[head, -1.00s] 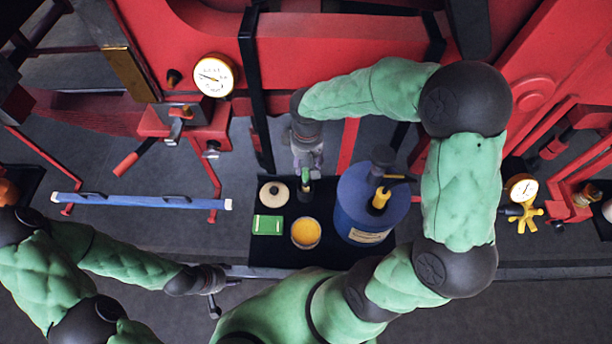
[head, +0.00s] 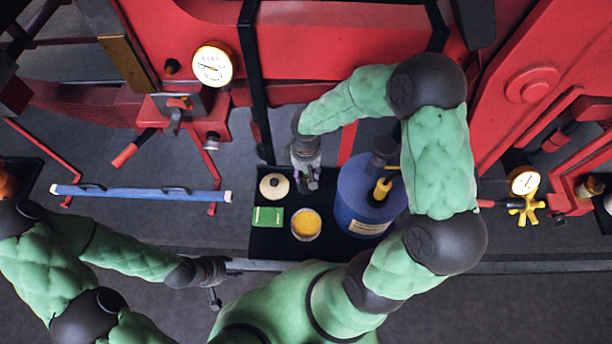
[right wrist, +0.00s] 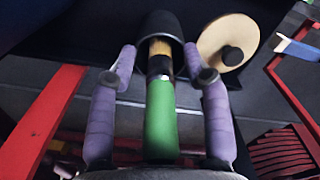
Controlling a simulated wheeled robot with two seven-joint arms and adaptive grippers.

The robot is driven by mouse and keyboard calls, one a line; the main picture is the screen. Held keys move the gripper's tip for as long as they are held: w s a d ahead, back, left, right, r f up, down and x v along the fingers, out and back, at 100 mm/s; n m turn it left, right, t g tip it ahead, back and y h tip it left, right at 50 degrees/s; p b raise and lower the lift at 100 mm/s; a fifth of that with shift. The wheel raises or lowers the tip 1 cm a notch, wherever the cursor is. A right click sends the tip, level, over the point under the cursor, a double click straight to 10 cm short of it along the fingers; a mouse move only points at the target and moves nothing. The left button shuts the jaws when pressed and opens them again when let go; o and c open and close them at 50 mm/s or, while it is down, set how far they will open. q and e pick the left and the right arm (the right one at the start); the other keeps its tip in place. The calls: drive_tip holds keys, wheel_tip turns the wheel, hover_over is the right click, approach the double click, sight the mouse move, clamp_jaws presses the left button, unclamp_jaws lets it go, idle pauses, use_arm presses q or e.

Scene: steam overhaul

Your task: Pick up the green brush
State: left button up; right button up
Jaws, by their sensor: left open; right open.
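In the head view my right gripper (head: 307,182) points down over the back of the black mat (head: 285,249) and hides most or all of the brush. My left gripper (head: 214,286) is open and empty at the lower left, well away from the brush.
On the mat are a cream lid (head: 273,187) with a dark knob, a green box (head: 267,217), a tin of yellow stuff (head: 306,224) and a blue drum (head: 352,190). A blue bar (head: 140,194) is at left. Red machinery (head: 340,45) stands behind.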

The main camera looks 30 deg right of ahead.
clamp_jaws()
wheel_tip(320, 180, up, 10)
drive_tip(key=shift+r+p, duration=0.1)
drive_tip(key=shift+p, duration=0.35)
